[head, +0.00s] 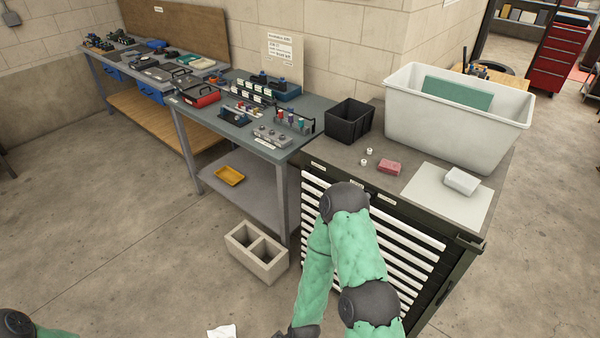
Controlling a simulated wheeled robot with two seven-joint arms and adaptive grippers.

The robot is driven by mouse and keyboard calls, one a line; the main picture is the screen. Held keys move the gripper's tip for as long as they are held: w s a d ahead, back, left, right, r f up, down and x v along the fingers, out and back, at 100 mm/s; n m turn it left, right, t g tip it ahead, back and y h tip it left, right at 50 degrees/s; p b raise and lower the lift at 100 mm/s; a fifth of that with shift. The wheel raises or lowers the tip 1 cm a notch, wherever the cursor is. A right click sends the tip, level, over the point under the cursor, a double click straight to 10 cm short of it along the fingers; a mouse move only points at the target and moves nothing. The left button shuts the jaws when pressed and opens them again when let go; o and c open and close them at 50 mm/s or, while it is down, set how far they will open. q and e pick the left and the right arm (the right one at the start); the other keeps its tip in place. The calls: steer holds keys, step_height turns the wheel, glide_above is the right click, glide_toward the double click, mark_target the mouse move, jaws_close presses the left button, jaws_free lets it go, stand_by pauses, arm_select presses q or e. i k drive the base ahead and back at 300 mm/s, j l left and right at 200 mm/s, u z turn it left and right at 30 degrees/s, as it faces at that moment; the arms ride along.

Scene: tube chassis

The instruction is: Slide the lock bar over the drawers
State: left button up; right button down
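The drawer cabinet (325,174) stands right of centre, with a dark frame and a stack of pale drawer fronts (423,243). A dark upright strip (456,277) runs down its right front edge, with a small bracket (469,243) at the top corner; it looks like the lock bar, but I cannot be sure. My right arm, in a green sleeve, bends in front of the drawers and hides their middle. Its dark wrist end reaches the bottom edge of the picture, and the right gripper is out of frame. Only a bit of my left arm shows at bottom left; its gripper is out of frame.
On the cabinet top are a white tub (455,125), a black bin (350,121), a pink block (389,167) and a white block (462,181). A concrete block (256,252) stands on the floor left of the drawers. The floor right of the cabinet is clear.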

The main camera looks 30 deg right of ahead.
mark_target(468, 257)
steer(key=z, duration=2.45)
steer(key=i+j, duration=0.2)
steer(key=i+j+u, duration=0.15)
steer(key=i, duration=0.25)
steer(key=j, duration=0.1)
